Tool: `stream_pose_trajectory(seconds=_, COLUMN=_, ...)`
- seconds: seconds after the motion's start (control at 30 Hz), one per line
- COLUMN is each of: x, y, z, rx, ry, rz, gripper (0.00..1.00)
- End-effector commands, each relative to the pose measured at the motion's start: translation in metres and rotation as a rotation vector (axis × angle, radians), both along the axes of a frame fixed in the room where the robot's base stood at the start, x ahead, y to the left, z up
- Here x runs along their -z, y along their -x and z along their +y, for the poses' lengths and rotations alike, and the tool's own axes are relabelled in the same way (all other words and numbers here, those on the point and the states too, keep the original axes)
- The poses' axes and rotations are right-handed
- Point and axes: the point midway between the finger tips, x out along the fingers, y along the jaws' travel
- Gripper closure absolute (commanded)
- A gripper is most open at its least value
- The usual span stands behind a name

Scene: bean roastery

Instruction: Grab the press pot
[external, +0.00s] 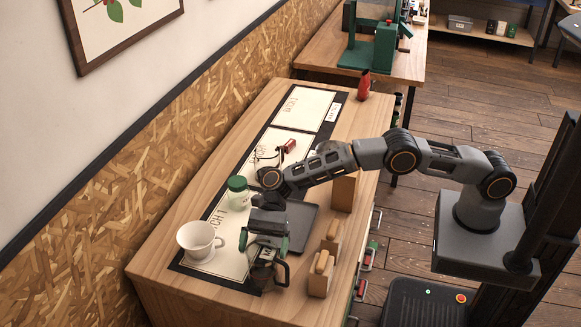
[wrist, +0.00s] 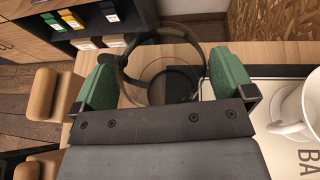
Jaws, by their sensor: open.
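The press pot (external: 264,271) stands at the near end of the wooden counter, a clear vessel with a black frame and a dark handle on its right side. My gripper (external: 267,243) is over it and hides much of it in the external view. In the wrist view the pot (wrist: 176,84) shows as round see-through and dark shapes between the two green fingers of my gripper (wrist: 163,62). The fingers are apart, one on each side of the pot. I cannot tell whether either finger touches it.
A white cup (external: 198,240) is left of the pot, and a green-lidded jar (external: 238,191) stands behind. A grey tray (external: 301,224) lies behind it. Two wooden holders (external: 319,279) stand to the right. A red item (external: 363,86) is at the counter's far end.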

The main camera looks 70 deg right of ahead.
Motion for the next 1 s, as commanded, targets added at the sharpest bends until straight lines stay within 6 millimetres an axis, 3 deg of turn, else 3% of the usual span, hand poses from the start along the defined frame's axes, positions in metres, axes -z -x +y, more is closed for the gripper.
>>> stream_pose_trajectory(seconds=0.2, x=0.0001, y=0.0001, z=0.0006, rx=0.0, ry=0.0, rz=0.0, gripper=0.0)
stream_pose_trajectory(seconds=0.9, x=-0.0003, y=0.0001, z=0.0004, rx=0.0, ry=-0.001, rz=-0.001, gripper=0.67)
stream_pose_trajectory(seconds=1.0, x=-0.0016, y=-0.0001, z=0.0006, rx=-0.001, ry=-0.002, rz=-0.002, gripper=0.69)
